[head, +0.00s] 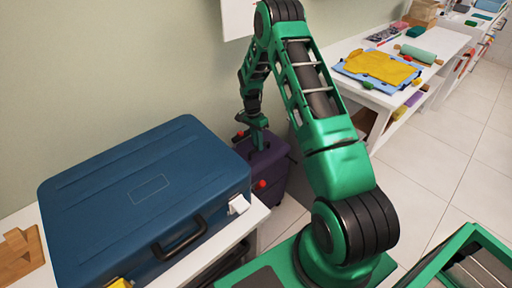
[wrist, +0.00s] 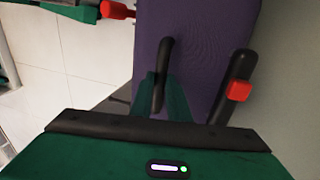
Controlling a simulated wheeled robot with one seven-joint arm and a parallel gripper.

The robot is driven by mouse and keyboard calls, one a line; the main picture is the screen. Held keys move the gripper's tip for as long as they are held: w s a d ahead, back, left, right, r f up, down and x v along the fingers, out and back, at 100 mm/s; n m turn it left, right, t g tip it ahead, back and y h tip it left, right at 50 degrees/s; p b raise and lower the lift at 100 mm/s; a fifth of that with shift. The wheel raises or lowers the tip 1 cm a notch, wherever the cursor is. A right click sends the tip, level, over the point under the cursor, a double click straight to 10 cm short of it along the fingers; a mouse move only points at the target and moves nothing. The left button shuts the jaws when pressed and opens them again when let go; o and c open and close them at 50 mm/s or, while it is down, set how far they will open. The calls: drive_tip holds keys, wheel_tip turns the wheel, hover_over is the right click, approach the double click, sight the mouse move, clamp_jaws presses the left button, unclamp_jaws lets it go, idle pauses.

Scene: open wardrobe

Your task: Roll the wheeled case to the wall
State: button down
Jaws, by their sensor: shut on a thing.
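The wheeled case (head: 271,166) is dark purple and stands on the floor close to the wall (head: 110,65), in the space between two white pieces of furniture. Its purple top (wrist: 200,35) fills the middle of the wrist view. My gripper (head: 259,146) reaches down onto the case from above. In the wrist view my gripper (wrist: 160,98) is shut on the case's black handle (wrist: 164,62). The wall (wrist: 287,70) shows close along the right there. The case's wheels are hidden, and I cannot tell whether the case touches the wall.
A big blue suitcase (head: 145,190) lies on a white bench (head: 258,218) at left. A white table (head: 428,45) with a yellow garment (head: 378,67) stands at right. Tiled floor (head: 425,165) is free at right. A red knob (wrist: 238,91) on a black bar sits near the wall.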

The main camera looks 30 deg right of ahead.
drive_tip(key=shift+w+a+r, duration=0.1)
drive_tip(key=shift+w+a, duration=0.1)
drive_tip(key=shift+w, duration=0.25)
drive_tip(key=c, duration=1.7)
unclamp_jaws()
drive_tip(key=shift+w, duration=0.1)
drive_tip(key=shift+d, duration=0.15)
drive_tip(key=shift+s, duration=0.2)
drive_tip(key=shift+r, duration=0.1)
drive_tip(key=v, duration=1)
drive_tip(key=shift+r, duration=0.2)
